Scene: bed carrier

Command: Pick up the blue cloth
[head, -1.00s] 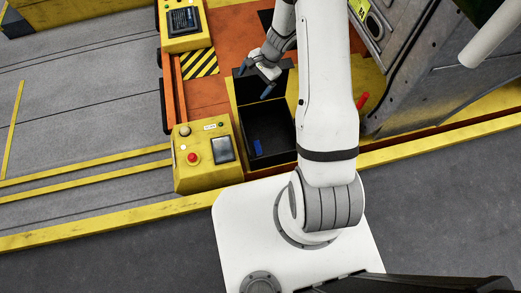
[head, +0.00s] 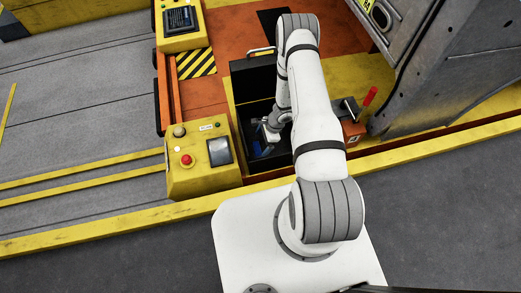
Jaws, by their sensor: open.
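The blue cloth (head: 256,148) lies low inside a black open box (head: 250,114). Only a small dark blue patch of it shows, partly hidden by my gripper. My gripper (head: 262,146) is open and reaches down into the box, with its fingers close to the cloth. Its fingertips are dark and small here, so I cannot tell whether they touch the cloth.
A yellow control box (head: 197,180) with a red button stands just left of the black box. The box walls closely surround my gripper.

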